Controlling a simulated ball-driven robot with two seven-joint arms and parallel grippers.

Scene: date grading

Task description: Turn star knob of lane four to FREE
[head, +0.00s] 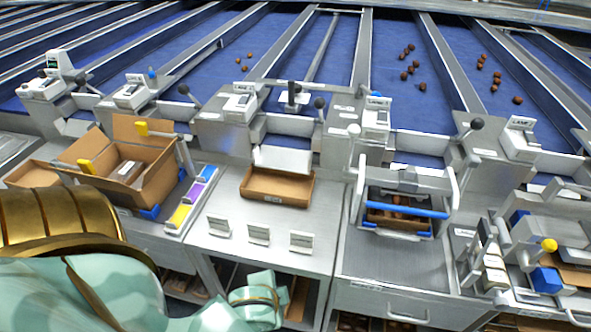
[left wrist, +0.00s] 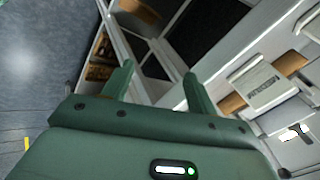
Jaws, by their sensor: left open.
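Lane boxes with small labels stand along the foot of the blue lanes in the head view, such as one box (head: 238,103), another (head: 376,118) and a third (head: 522,138). Their lane numbers are too small to read. I cannot tell which part is the star knob of lane four. My left gripper (left wrist: 159,70) shows in the left wrist view, its green fingers apart and empty, above cabinet shelves. My right gripper is not in view.
An open cardboard box (head: 150,195) and a shallow brown tray (head: 277,187) stand on the steel bench. A blue-barred handle frame (head: 405,209) rises to their right. Dates (head: 408,62) lie on the lanes. My left arm fills the lower left.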

